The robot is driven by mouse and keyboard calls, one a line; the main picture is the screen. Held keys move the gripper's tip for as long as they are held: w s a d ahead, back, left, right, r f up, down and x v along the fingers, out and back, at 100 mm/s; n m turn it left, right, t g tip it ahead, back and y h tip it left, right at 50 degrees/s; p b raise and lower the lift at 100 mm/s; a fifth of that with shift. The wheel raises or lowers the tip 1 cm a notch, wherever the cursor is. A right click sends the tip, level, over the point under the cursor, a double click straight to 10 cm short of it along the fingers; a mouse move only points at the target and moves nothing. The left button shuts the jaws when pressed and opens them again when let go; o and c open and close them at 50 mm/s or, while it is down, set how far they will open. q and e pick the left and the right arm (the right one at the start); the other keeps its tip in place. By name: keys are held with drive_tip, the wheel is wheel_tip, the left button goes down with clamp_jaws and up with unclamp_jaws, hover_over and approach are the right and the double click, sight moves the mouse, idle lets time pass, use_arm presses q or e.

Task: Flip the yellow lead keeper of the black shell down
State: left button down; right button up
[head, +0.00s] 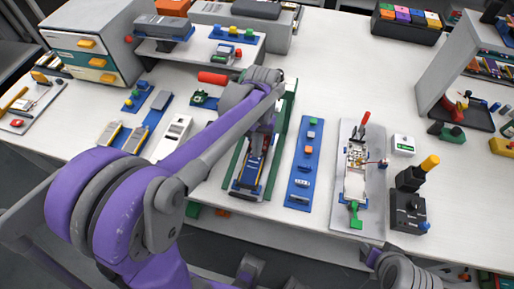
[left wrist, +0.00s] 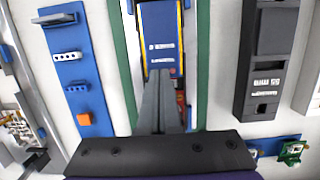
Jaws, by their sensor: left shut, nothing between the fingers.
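A blue block with printed white marks and thin yellow edges (head: 250,166) lies in a dark frame between green rails, at the centre of the head view. It also shows in the left wrist view (left wrist: 161,40). This looks like the black shell, but I cannot make out the yellow lead keeper for certain. My left gripper (head: 264,136) is over the far part of this fixture. In the left wrist view the fingers (left wrist: 160,82) are together and empty, in front of the blue block. They hide part of the fixture.
A blue strip with small blocks (head: 301,165) lies right of the fixture. Further right are a grey tray (head: 374,207) and a black device with a yellow handle (head: 407,211). A dark grey casing (left wrist: 287,31) lies close beside the fixture in the left wrist view.

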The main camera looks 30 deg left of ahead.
idle(0.3)
use_arm(q)
drive_tip(key=shift+s+d+f+t, duration=0.1)
drive_tip(key=shift+s+f+t, duration=0.3)
drive_tip(key=shift+f+t, duration=0.25)
drive_tip(key=shift+s+d+f, duration=0.15)
drive_tip(key=shift+s+f, duration=0.05)
drive_tip(key=shift+w+r, duration=0.1)
drive_tip(key=shift+w, duration=0.05)
drive_tip(key=shift+w+a+r, duration=0.25)
drive_tip(key=shift+w+r, duration=0.1)
drive_tip(key=shift+w, duration=0.25)
drive_tip(key=shift+w+r, duration=0.1)
drive_tip(key=shift+r, duration=0.15)
drive_tip(key=r+p, duration=0.2)
drive_tip(key=r, duration=0.1)
drive_tip(key=r+p, duration=0.1)
drive_tip(key=shift+s+r, duration=0.25)
drive_tip(key=shift+r, duration=0.15)
wheel_tip(320, 180, up, 9)
drive_tip(key=shift+f, duration=0.15)
